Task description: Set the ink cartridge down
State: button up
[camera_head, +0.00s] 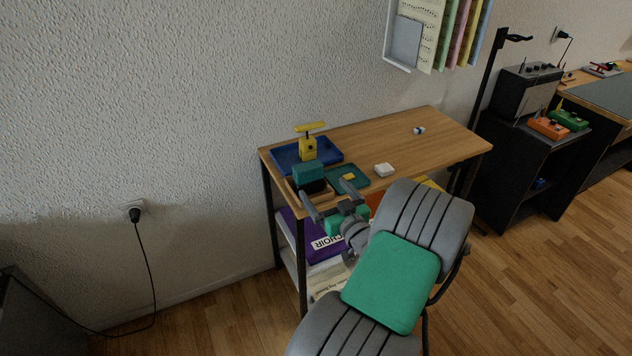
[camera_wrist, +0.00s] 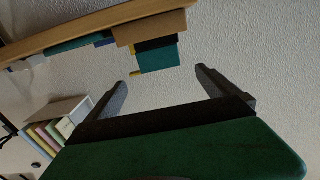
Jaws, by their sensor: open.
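My gripper (camera_head: 323,190) is open in front of the table's near left edge. In the wrist view, my gripper (camera_wrist: 167,71) has nothing between its spread fingers. Beyond them is a teal block (camera_head: 308,173) above a black part (camera_head: 316,188), both at a brown holder (camera_head: 292,187) at the table edge. The teal block also shows in the wrist view (camera_wrist: 158,59), apart from the fingers, with a small yellow bit (camera_wrist: 136,73) at its end. I cannot tell for certain which thing is the ink cartridge; none is labelled so.
The table's right half is mostly clear.

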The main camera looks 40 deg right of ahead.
jog(key=w+a+f+n+g+y, duration=0.25)
jog(key=a+g+y, duration=0.2)
jog(key=a, duration=0.85)
jog(key=w+a+f+n+g+y, duration=0.25)
jog(key=a+n+g+y, duration=0.2)
jog(key=a, duration=0.75)
jog(key=s+a+r+m+g+h, duration=0.1)
jog(key=s+a+r+g+h, duration=0.1)
jog(key=s, duration=0.5)
jog(key=s+a+r+m+g+h, duration=0.2)
jog(key=s+a+g, duration=0.2)
jog(key=s+a, duration=0.2)
jog(key=shift+s+a+m, duration=0.2)
jog(key=shift+s+m, duration=0.1)
jog(key=shift+s, duration=0.8)
